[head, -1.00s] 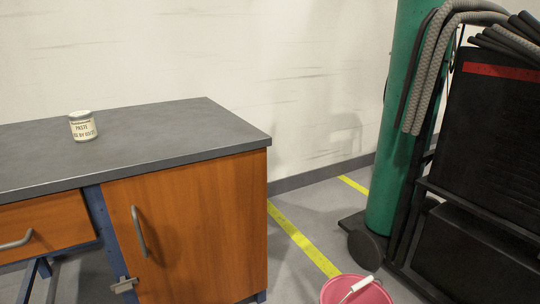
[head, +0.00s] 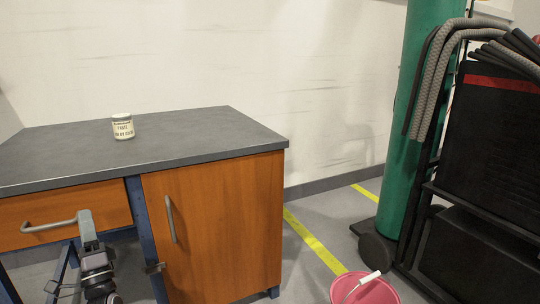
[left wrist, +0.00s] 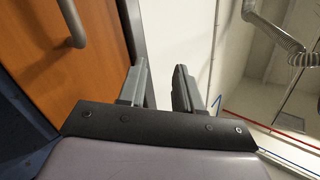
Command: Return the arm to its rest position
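My left gripper (head: 85,217) is in front of the workbench, by the right end of the metal drawer handle (head: 45,227). In the left wrist view, the two fingers (left wrist: 160,88) stand apart with nothing between them. A bar handle (left wrist: 72,22) on an orange wooden front shows there, to the left of the fingers and outside them. My right gripper is in neither view.
A labelled jar (head: 123,127) stands on the grey worktop (head: 200,135). A cupboard door (head: 225,220) is below it. A pink bucket (head: 375,292), a green cylinder (head: 405,150) and a black rack (head: 490,160) stand to the right. Floor with yellow lines lies between.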

